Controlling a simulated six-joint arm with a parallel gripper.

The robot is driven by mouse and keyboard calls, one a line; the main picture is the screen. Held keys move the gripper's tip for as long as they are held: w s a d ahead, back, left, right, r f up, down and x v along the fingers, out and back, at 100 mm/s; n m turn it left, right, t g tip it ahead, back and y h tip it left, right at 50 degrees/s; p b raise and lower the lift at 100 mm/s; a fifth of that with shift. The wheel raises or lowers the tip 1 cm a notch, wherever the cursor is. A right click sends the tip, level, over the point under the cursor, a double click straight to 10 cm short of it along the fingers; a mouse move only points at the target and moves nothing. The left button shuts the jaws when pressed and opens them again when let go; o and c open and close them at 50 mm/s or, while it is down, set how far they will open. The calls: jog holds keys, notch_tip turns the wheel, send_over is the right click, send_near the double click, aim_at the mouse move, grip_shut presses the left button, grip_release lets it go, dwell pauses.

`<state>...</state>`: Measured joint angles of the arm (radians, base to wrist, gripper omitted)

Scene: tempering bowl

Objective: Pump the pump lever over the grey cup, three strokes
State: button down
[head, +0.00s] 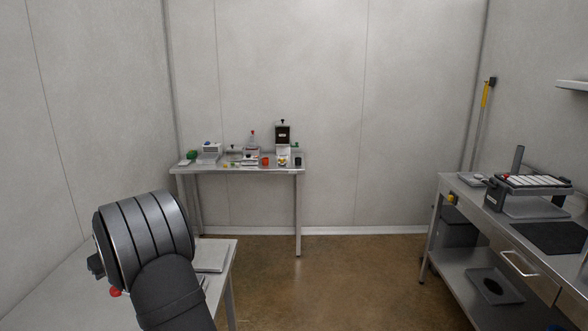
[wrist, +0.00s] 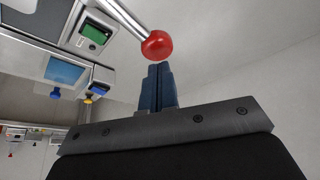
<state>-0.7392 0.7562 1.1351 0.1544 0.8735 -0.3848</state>
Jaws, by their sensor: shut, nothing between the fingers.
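A lever with a round red knob (wrist: 157,45) on a bright metal rod shows in the wrist view, joined to a machine at the upper left. I take it for the pump lever. My gripper (wrist: 157,68) has its two dark blue fingers together and empty, with the tips right by the knob. I cannot tell whether they touch it. In the head view a bit of red (head: 115,293) shows beneath my arm, perhaps the same knob. I cannot make out the grey cup in either view; my arm covers much of the near table.
The machine has a green-lit panel (wrist: 95,33); a unit with a blue screen (wrist: 66,71) stands beside it. In the head view, a far table (head: 237,171) holds small equipment. A steel bench (head: 460,190) stands at the right. The floor between is clear.

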dwell(0.4)
jog(key=shift+r, duration=2.5)
jog(key=shift+f, duration=0.1)
jog(key=shift+f, duration=3.1)
jog(key=c, duration=2.2)
grip_release()
